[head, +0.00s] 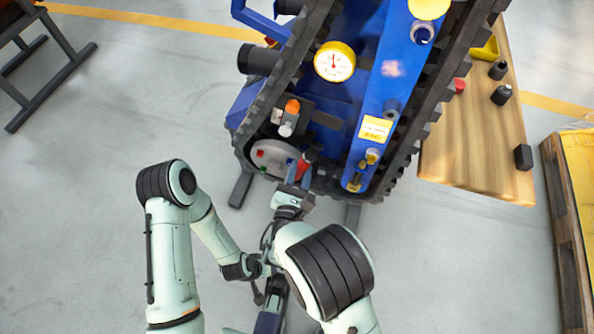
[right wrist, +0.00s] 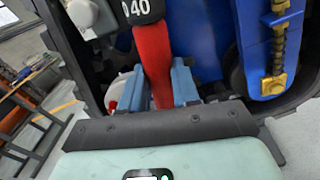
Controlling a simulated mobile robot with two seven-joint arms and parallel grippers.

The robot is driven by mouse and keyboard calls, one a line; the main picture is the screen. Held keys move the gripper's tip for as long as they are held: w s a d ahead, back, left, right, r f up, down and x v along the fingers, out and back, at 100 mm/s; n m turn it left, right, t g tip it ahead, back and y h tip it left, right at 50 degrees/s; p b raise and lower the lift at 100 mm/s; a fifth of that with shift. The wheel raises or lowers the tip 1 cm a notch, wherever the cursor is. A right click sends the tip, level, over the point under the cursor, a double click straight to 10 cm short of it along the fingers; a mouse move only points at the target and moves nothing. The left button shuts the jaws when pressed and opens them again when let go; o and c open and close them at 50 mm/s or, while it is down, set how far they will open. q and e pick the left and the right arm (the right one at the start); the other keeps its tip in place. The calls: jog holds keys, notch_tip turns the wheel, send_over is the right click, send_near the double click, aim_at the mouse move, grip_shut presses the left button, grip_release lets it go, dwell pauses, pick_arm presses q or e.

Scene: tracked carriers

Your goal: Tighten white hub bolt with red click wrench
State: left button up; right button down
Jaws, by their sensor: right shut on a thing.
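The red click wrench (right wrist: 155,62) is held between the two blue-grey fingers of my right gripper (right wrist: 160,88). Its black end, marked 40, points away from the gripper, and its tip is cut off at the top of the right wrist view. In the head view my right gripper (head: 298,178) is at the lower front of the blue tracked carrier, with a bit of the red wrench (head: 305,164) showing. The pale hub (head: 268,156) is just left of it, inside the black track, with coloured bolts. I cannot make out the white bolt clearly.
The blue carrier (head: 347,98) has a yellow gauge (head: 334,62) and an orange-topped fitting (head: 291,107) above the hub. A wooden bench (head: 478,145) stands right, with small black and red items. A pallet (head: 565,225) stands far right.

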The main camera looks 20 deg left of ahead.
jog(key=shift+d, duration=0.1)
jog(key=shift+d+f+m+b, duration=0.25)
jog(key=shift+d+m+b, duration=0.25)
jog(key=shift+d+b, duration=0.15)
jog(key=shift+d+f+m+b, duration=0.35)
jog(key=shift+d+m+b, duration=0.25)
jog(key=shift+d+b, duration=0.1)
jog(key=shift+d+f+m+b, duration=0.4)
jog(key=shift+d+m+b, duration=0.2)
jog(key=shift+b, duration=0.3)
